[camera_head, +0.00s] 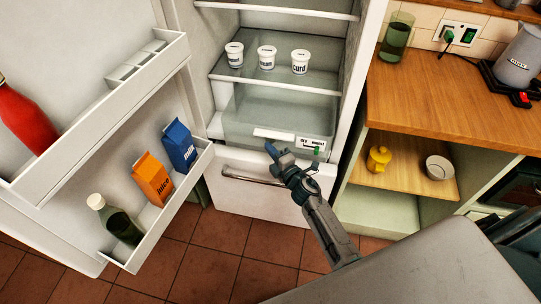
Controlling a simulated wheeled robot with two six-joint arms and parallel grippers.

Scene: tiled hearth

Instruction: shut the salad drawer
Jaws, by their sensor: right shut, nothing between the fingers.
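The salad drawer (250,112) is a translucent grey bin at the bottom of the open fridge, below the lowest glass shelf. Its front carries a white handle strip (274,134) and a small label panel at its right. I cannot tell exactly how far out it stands. My right gripper (270,150) is shut and empty, just below the drawer's front edge, in front of the lower white front. I cannot tell whether it touches the drawer. My left gripper is not in view.
The fridge door (95,115) stands open at left, its racks holding a red bottle (24,115), a juice carton (152,180), a milk carton (180,146) and a green bottle (119,222). A lower handle (252,177) juts out. A wooden counter (440,100) stands at right.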

